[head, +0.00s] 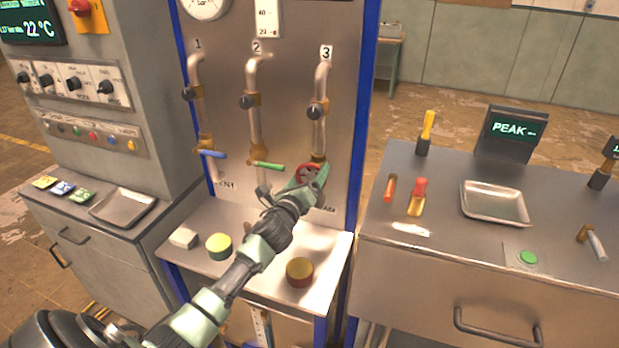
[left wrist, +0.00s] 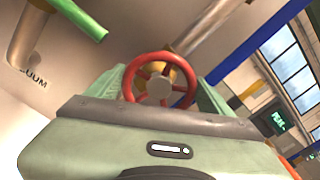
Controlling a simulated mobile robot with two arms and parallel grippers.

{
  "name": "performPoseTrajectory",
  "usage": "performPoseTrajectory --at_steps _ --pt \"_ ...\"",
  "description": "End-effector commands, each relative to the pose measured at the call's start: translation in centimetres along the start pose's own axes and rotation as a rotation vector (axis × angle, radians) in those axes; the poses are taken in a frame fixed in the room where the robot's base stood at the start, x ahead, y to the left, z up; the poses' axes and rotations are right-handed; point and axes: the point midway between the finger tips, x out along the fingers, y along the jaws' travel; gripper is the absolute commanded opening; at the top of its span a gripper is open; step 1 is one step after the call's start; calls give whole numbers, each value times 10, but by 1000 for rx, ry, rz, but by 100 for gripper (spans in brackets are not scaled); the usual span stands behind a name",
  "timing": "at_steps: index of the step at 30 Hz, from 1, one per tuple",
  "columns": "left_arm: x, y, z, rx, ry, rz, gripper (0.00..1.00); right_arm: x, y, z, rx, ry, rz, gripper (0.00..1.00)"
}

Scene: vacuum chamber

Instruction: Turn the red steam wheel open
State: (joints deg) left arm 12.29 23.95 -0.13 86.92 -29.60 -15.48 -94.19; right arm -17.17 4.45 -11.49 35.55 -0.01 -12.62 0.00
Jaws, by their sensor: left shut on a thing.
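The red steam wheel (head: 307,172) is on the third pipe, at the lower end below the label 3. My left gripper (head: 310,180) reaches up to it from the lower left and is shut on it. In the left wrist view the red wheel (left wrist: 158,80) sits between the two green fingers (left wrist: 162,92), with its spokes and hub showing and a brass part behind it. The gripper hides the lower part of the wheel in the head view. My right gripper is in neither view.
A green lever (head: 267,165) on pipe 2 and a blue lever (head: 212,154) on pipe 1 are left of the wheel. A tool bench (head: 400,262) stands at right.

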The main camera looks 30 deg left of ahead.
Motion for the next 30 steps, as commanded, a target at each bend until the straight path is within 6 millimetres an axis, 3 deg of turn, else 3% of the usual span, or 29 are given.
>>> performPoseTrajectory --at_steps 30 --pt "0 6 -4 -969 0 2 41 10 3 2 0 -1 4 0"
